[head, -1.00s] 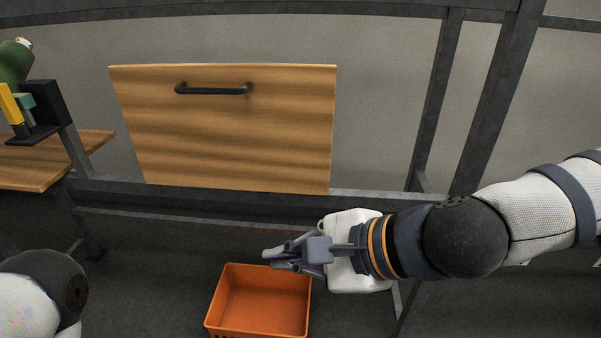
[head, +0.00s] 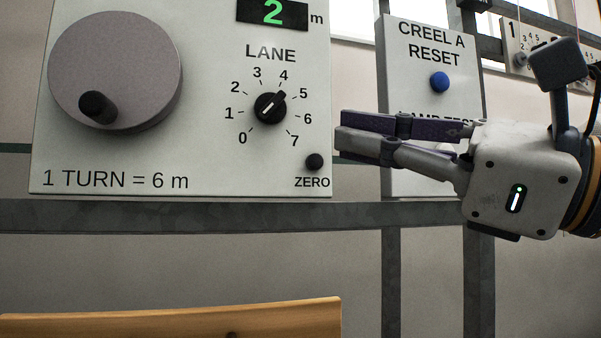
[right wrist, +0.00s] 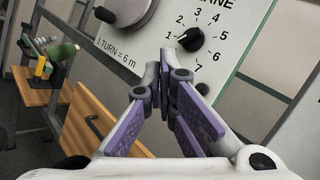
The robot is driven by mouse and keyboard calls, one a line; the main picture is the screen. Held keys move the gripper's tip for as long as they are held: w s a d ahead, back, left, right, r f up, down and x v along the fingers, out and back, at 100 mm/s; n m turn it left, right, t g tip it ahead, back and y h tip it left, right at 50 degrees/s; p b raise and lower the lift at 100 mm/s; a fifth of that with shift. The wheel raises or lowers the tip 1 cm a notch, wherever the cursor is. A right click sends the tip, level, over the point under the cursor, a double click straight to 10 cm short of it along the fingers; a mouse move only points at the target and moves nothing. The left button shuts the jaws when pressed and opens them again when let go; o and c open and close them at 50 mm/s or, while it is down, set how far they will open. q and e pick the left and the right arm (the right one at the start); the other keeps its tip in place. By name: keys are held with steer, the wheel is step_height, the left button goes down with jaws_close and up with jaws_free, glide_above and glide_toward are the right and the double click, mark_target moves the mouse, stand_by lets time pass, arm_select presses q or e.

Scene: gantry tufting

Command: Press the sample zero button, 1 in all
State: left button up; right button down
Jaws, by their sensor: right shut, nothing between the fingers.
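The small black button labelled ZERO (head: 315,161) sits at the lower right of the white panel (head: 215,165) in the head view. My right gripper (head: 340,140) is shut and empty. In the head view its fingertips are just right of the button and slightly above it, and I see no clear contact. The display (head: 273,12) reads 2 m. My left gripper is not in view.
The panel also carries a lane knob (head: 270,107) and a large grey crank wheel (head: 115,70). A wooden board (head: 170,320) lies below the grey rail (head: 200,216).

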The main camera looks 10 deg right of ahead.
mark_target(315, 162)
steer(key=shift+s+d+r, duration=0.25)
steer(key=shift+r, duration=0.05)
steer(key=shift+w, duration=0.1)
steer(key=w, duration=0.8)
steer(key=shift+w+a+b, duration=0.15)
steer(key=shift+w+b, duration=0.2)
steer(key=shift+w, duration=0.1)
stand_by(1.0)
steer(key=shift+w, duration=0.35)
